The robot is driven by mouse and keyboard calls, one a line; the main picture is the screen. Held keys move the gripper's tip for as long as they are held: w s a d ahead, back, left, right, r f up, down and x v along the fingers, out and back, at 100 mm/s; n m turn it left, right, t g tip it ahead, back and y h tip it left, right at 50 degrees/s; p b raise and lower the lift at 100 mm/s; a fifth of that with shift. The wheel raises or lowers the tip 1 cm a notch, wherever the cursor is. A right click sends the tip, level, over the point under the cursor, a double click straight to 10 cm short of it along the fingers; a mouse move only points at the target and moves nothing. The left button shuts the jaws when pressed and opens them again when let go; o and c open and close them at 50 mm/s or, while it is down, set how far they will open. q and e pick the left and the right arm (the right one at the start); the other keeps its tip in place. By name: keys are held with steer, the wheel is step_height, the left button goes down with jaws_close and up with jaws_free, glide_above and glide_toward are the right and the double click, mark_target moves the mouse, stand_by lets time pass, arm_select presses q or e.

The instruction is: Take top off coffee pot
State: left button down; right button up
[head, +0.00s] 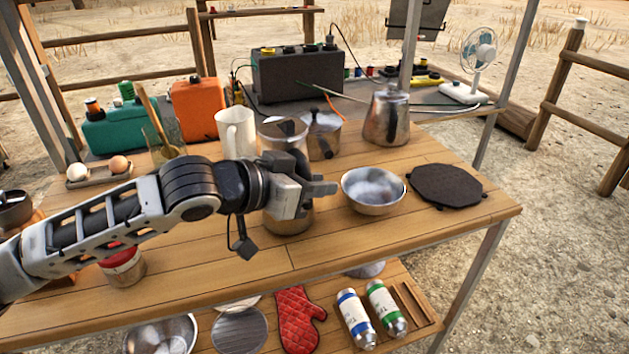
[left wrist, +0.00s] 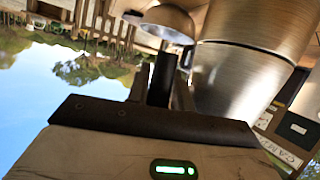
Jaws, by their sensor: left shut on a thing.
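A metal coffee pot (head: 386,116) with a dark handle stands upright at the back right of the table in the head view, its top on. A tall metal pot (head: 290,222) stands nearer, largely hidden by my left gripper (head: 322,188). In the left wrist view the pot's metal wall (left wrist: 240,80) fills the upper right, beside the dark finger (left wrist: 162,80). My right gripper is not in view.
A metal bowl (head: 373,192) sits just right of my left gripper, with a black octagonal plate (head: 446,186) beyond it. A small lidded pot (head: 323,138) and a white jug (head: 236,134) stand behind. The table's front right is clear.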

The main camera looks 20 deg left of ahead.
arm_select(q)
steer(key=shift+f, duration=0.7)
stand_by(0.6)
steer(key=shift+w+d+f+n+t+y, duration=0.15)
steer(key=shift+w+n+t+y, duration=0.15)
steer(key=shift+n+y, duration=0.25)
steer(key=shift+r+n+t+y+p, duration=0.3)
steer(key=shift+n+t+y+p, duration=0.3)
steer(key=shift+n+y, duration=0.2)
